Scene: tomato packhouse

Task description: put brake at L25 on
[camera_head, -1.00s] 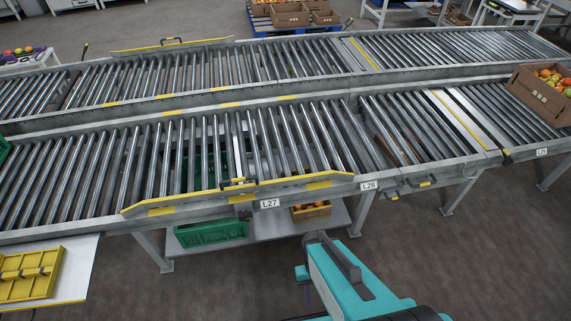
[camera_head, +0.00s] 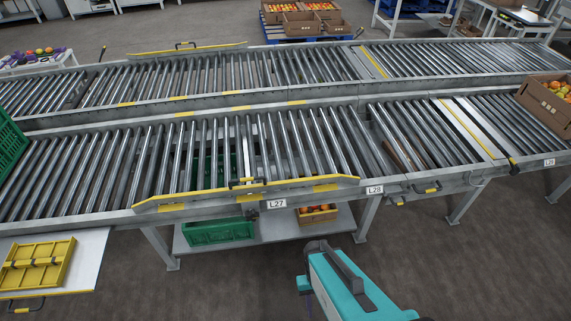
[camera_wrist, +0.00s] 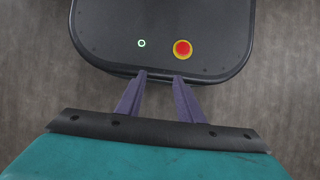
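No label reading L25 shows, and I cannot make out its brake in either view. The readable labels on the near conveyor are the L27 label (camera_head: 277,204) and the L28 label (camera_head: 375,190), with another at the far right (camera_head: 549,163) too small to read surely. My gripper (camera_wrist: 160,76) is open and empty in the wrist view. Its two purple fingers point over my own dark base with a red button. In the head view my teal arm stands in front of the conveyor, apart from it.
The near roller conveyor (camera_head: 100,222) crosses the view, with a yellow-edged gate (camera_head: 245,193) at L27. A green crate (camera_head: 9,145) is at the left end. A white shelf with a yellow tray (camera_head: 38,264) juts out front left. Grey floor is free in front.

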